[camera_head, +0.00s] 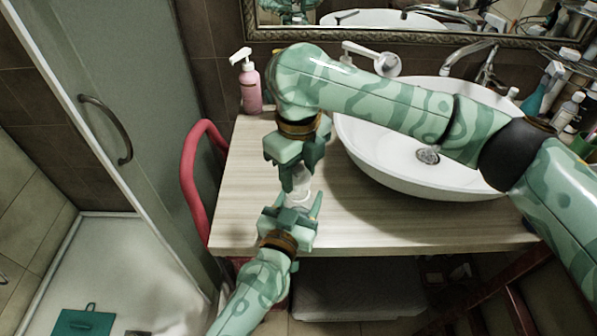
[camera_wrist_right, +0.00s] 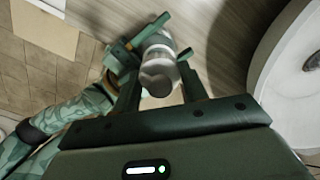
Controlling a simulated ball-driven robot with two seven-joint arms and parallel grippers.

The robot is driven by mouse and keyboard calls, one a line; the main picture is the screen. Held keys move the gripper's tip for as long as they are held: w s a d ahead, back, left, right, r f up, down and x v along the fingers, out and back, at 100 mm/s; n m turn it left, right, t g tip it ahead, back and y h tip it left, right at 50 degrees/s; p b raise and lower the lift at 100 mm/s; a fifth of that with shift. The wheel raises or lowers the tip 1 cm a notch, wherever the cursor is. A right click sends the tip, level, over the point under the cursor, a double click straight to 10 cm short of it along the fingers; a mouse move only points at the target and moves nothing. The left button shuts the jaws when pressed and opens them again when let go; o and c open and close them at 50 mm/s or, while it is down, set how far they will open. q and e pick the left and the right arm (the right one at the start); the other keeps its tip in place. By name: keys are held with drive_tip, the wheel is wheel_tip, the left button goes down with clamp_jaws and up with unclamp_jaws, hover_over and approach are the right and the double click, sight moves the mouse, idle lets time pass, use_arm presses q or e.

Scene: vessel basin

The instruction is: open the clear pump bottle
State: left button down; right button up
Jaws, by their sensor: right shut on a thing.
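The clear bottle (camera_head: 303,191) is a small see-through and whitish thing between my two grippers, above the wooden counter. My right gripper (camera_head: 298,181) points down from above and is shut on its upper end. In the right wrist view the bottle (camera_wrist_right: 158,66) shows its round end between the fingers of my right gripper (camera_wrist_right: 162,84). My left gripper (camera_head: 292,208) comes from below in the head view, with its fingers at the bottle's lower part. It also shows in the right wrist view (camera_wrist_right: 132,48). Its grip is partly hidden, so I cannot tell whether it is closed.
A pink pump bottle (camera_head: 251,90) stands at the counter's back left. The white basin (camera_head: 375,165) fills the right side under my right arm. Several bottles (camera_head: 567,110) crowd the far right. A red curved rail (camera_head: 188,185) borders the wooden counter (camera_head: 240,205). The counter's left part is clear.

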sight(299, 167)
drive_tip(key=shift+r, duration=0.1)
drive_tip(key=shift+r, duration=1.9)
use_arm(q)
drive_tip(key=shift+c, duration=2.3)
unclamp_jaws()
